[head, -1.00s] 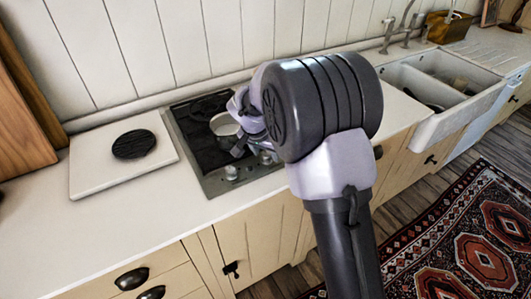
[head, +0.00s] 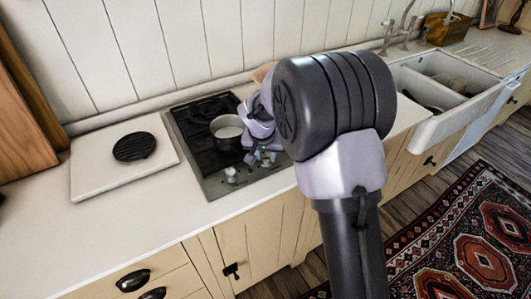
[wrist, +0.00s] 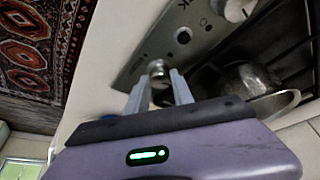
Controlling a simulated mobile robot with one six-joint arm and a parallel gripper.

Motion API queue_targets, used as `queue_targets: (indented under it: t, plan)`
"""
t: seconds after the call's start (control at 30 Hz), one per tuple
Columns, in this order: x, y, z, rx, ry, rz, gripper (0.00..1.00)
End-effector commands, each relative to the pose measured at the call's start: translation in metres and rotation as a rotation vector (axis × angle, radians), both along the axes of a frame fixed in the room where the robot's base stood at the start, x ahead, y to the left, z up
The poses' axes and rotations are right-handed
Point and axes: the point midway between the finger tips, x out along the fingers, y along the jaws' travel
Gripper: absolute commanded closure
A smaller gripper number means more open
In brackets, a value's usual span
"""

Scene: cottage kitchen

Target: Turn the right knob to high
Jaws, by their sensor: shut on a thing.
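The hob (head: 190,150) is set into the counter, with two silver knobs on its front strip. The right knob (wrist: 158,68) sits between the two fingers of my gripper (wrist: 159,84) in the wrist view, and the fingers are shut on it. In the head view my gripper (head: 262,158) is at the front right of the hob and largely covers the right knob. The left knob (head: 231,174) is clear of my gripper and also shows in the wrist view (wrist: 238,9). The right knob's exact setting cannot be read.
A pot (head: 229,140) stands on the hob close behind my gripper, and shows in the wrist view (wrist: 270,103). A white board (head: 88,175) with a round black item (head: 134,146) lies to the left. A sink (head: 440,112) is to the right. Counter in front is clear.

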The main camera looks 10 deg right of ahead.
Motion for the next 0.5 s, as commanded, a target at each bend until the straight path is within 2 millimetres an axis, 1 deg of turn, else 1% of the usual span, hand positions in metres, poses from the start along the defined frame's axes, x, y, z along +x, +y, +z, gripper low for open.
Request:
queue_targets:
  t: [0.03, 0.3, 0.5]
  plan:
    - [-0.0002, -0.0009, 0.0034, 0.0, 0.0, 0.034, 1.0]
    - [-0.0007, -0.0025, 0.0051, 0.001, 0.001, 0.226, 1.0]
    - [-0.0005, -0.0033, 0.0041, 0.0, 0.0, 0.328, 1.0]
